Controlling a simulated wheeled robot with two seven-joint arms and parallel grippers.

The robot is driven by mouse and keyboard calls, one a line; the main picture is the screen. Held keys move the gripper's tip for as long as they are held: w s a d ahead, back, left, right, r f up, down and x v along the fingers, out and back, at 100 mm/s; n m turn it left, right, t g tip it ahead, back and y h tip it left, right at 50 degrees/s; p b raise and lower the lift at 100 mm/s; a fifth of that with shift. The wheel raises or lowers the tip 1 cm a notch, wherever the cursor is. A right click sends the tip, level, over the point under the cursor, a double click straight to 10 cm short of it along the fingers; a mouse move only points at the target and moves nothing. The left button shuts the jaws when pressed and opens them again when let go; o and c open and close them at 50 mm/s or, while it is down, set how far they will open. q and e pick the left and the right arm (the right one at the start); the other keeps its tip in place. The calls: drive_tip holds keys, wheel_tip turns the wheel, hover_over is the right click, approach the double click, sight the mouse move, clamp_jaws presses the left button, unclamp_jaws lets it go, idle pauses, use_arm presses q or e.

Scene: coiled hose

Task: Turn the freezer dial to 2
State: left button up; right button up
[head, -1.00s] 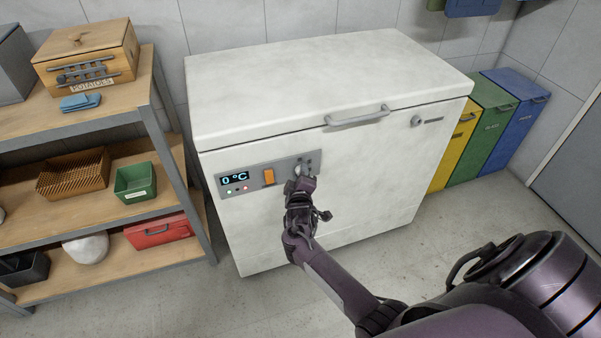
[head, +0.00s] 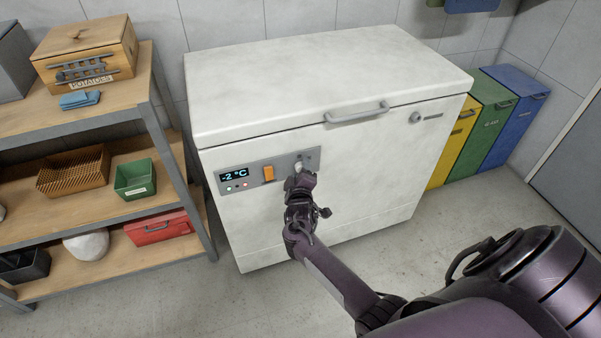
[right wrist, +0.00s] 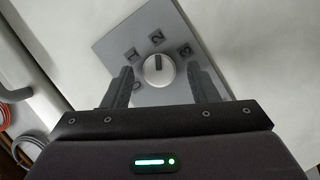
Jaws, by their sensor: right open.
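The white freezer (head: 330,180) has a grey control panel (head: 283,170) on its front. In the right wrist view the white round dial (right wrist: 158,70) shows whole, with numbers around it. Its dark mark points up, about at the 2 (right wrist: 157,37). My right gripper (head: 299,172) is at the panel's right end, in front of the dial. In the right wrist view its two fingers (right wrist: 162,88) stand open, one on each side of the dial, with gaps between. The freezer's display (head: 234,175) reads -2 °C. My left gripper is not in view.
An orange switch (head: 268,173) sits left of the dial on the panel. A shelf rack (head: 150,110) with boxes stands to the left. Yellow, green and blue bins (head: 513,115) stand to the right. The floor in front of the freezer is open.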

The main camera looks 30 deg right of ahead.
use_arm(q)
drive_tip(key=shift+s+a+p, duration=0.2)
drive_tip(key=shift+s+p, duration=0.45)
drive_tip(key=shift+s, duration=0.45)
use_arm(e)
drive_tip(key=v, duration=0.7)
drive_tip(key=shift+s+a, duration=0.25)
drive_tip(key=shift+s, duration=0.05)
drive_tip(key=s+a+f+g+y+p, duration=0.2)
drive_tip(key=s+a+f+y, duration=0.1)
drive_tip(key=s+f, duration=0.55)
drive_tip(key=s+a+f+g+y+p, duration=0.1)
drive_tip(key=s+a+f+g+y, duration=0.3)
drive_tip(key=f, duration=0.7)
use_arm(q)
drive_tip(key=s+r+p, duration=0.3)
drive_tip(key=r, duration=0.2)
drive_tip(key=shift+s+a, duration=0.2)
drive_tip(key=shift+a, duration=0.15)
use_arm(e)
drive_tip(key=s+a+f+m+g, duration=0.1)
drive_tip(key=s+f+g, duration=0.2)
drive_tip(key=s, duration=1.3)
drive_tip(key=s+a+f+m+g+y, duration=0.1)
drive_tip(key=s+a+f+m+g, duration=0.1)
drive_tip(key=s+f, duration=0.8)
drive_tip(key=s+g, duration=0.1)
drive_tip(key=s, duration=0.6)
drive_tip(key=shift+y, duration=0.3)
